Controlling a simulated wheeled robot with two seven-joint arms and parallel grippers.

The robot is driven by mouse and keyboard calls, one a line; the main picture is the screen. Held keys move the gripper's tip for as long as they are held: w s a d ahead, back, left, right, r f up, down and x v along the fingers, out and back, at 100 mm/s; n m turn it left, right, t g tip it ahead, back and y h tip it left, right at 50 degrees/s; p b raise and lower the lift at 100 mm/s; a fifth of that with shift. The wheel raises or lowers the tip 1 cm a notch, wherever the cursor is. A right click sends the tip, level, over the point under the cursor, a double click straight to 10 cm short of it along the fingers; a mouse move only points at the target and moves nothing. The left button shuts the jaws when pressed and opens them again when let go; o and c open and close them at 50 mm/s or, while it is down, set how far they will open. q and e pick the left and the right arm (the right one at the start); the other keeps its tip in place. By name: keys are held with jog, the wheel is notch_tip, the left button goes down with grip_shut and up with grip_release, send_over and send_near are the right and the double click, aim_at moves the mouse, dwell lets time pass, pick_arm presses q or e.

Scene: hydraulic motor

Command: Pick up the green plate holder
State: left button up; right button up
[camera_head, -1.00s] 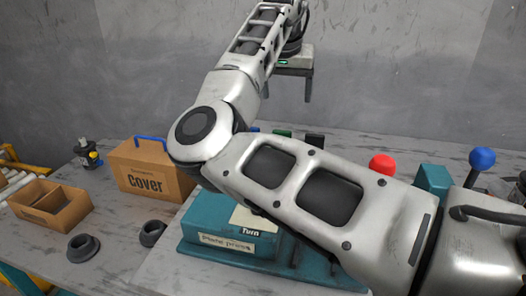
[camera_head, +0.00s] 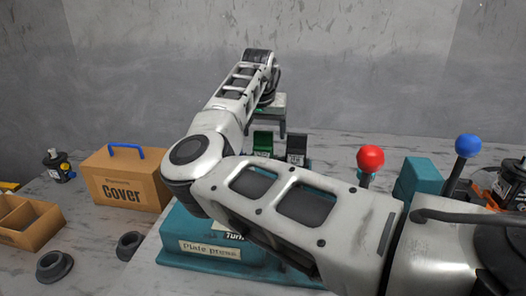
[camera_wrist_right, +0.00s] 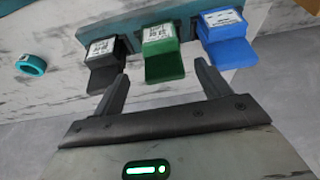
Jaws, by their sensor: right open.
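The green plate holder (camera_head: 262,142) shows in the head view just beyond my right forearm. In the right wrist view the green plate holder (camera_wrist_right: 160,42) has a labelled top and a lower tab. It sits between a black holder (camera_wrist_right: 104,50) and a blue holder (camera_wrist_right: 227,36). My right gripper (camera_wrist_right: 161,72) is open and empty, its two fingers pointing at the green holder, whose lower tab shows between the tips. I cannot tell how far apart they are in depth. In the head view my right gripper (camera_head: 268,122) is partly hidden by its arm. My left gripper is out of view.
The holders stand on the teal plate press (camera_head: 210,250), largely covered by my right arm. Red (camera_head: 370,157) and blue (camera_head: 468,146) knobs stand to the right. A Cover box (camera_head: 125,180), an open cardboard box (camera_head: 30,220) and dark rings (camera_head: 54,265) lie left.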

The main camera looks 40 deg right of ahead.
aim_at(263, 140)
jog(key=x, duration=0.4)
jog(key=shift+w+a+f, duration=0.1)
jog(key=shift+w+f, duration=0.05)
jog(key=shift+f, duration=0.25)
jog(key=c, duration=1.1)
